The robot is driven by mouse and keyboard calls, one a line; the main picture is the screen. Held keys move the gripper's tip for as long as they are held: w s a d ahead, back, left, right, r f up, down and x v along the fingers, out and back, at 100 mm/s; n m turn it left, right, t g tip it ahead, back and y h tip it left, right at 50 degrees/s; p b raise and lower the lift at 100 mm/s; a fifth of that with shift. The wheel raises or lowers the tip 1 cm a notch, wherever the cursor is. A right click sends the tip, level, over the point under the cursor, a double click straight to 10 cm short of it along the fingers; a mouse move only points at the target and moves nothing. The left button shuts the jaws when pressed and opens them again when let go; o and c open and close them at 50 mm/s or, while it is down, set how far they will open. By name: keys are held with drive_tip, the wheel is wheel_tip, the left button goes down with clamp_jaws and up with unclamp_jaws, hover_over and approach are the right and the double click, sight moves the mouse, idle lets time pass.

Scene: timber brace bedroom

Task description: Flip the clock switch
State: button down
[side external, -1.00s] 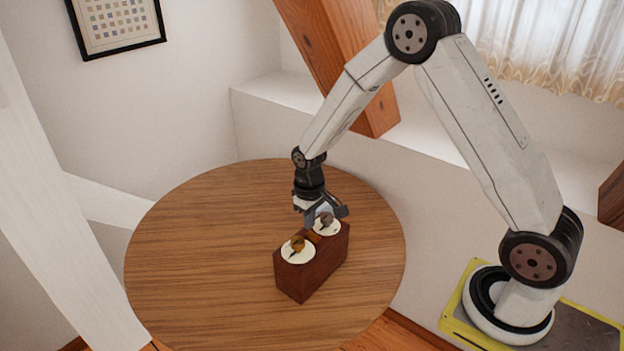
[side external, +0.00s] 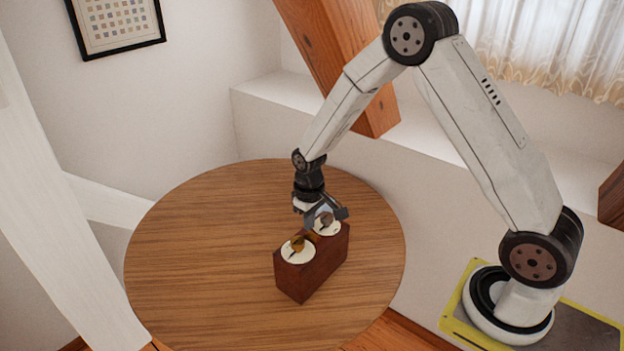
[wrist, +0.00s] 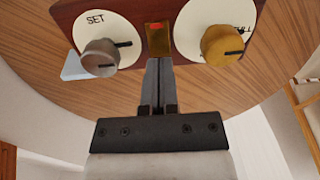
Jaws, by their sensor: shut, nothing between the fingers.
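The clock is a reddish-brown wooden box (side external: 318,272) on the round table. Its top carries two white dials, one with a gold knob (side external: 297,243) and one with a grey knob (side external: 326,219). The wrist view shows the grey knob (wrist: 99,58) on the dial marked SET and the gold knob (wrist: 222,45) on the other. Between them is a small brass switch plate (wrist: 158,39) with a red mark near its far end. My gripper (wrist: 158,60) is shut and empty, its tips at the plate's near edge. I cannot tell whether they touch it.
The round wooden table (side external: 190,260) is otherwise mostly clear. A pale blue piece (wrist: 77,68) shows beside the box in the wrist view; I cannot tell what it is. A timber brace (side external: 335,60) and a white ledge (side external: 260,92) stand behind the table.

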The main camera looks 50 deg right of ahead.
sight(311, 235)
drive_tip(key=shift+f, duration=0.9)
idle(0.8)
drive_tip(key=shift+r, duration=3.55)
drive_tip(key=shift+s, duration=0.1)
drive_tip(key=shift+s+a+r, duration=0.15)
drive_tip(key=shift+r, duration=0.05)
drive_tip(key=s+a+r+t, duration=0.1)
drive_tip(key=s+a+r, duration=0.1)
drive_tip(key=s, duration=0.5)
drive_tip(key=s+a+r+t, duration=0.1)
drive_tip(key=s+r, duration=0.1)
drive_tip(key=s, duration=0.5)
drive_tip(key=shift+s+a+r+t, duration=0.2)
drive_tip(key=shift+a+r+t, duration=0.1)
drive_tip(key=shift+a+r, duration=0.05)
